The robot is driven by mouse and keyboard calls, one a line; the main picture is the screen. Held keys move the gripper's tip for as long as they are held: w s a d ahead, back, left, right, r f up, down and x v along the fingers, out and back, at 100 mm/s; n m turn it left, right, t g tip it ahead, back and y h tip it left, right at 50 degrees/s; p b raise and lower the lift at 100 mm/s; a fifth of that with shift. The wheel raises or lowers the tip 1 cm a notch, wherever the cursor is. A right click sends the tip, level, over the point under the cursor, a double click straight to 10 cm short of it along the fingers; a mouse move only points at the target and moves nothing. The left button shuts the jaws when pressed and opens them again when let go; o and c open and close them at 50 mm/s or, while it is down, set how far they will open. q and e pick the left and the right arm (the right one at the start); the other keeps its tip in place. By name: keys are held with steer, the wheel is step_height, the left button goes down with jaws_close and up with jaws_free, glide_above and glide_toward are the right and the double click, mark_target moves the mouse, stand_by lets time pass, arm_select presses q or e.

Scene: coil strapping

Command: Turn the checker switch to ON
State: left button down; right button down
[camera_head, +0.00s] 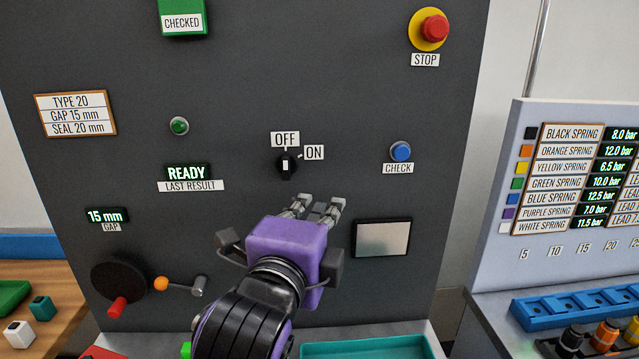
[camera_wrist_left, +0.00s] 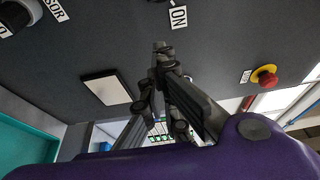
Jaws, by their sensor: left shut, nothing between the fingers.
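The checker switch (camera_head: 286,164) is a small black knob on the dark panel, with its white mark pointing up at the OFF label (camera_head: 285,139). The ON label (camera_head: 314,152) is to its upper right; it also shows at the top of the left wrist view (camera_wrist_left: 179,16). My left gripper (camera_head: 319,204) is below and to the right of the switch, in front of the panel. It is shut and empty, apart from the switch in the picture. Its fingers show in the left wrist view (camera_wrist_left: 162,52). My right gripper is in neither view.
The blue CHECK button (camera_head: 400,151) is right of the switch, and the red STOP button (camera_head: 434,28) is higher up. A grey plate (camera_head: 382,238) is right of the gripper.

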mark_target(286, 168)
arm_select(q)
steer(key=w, duration=0.5)
steer(key=w+a, duration=0.1)
steer(key=w, duration=0.2)
steer(key=shift+w+r+p, duration=0.1)
steer(key=shift+w+p, duration=0.25)
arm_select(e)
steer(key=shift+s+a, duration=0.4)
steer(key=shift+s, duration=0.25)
arm_select(q)
steer(key=shift+w+a, duration=0.1)
steer(key=shift+w, duration=0.05)
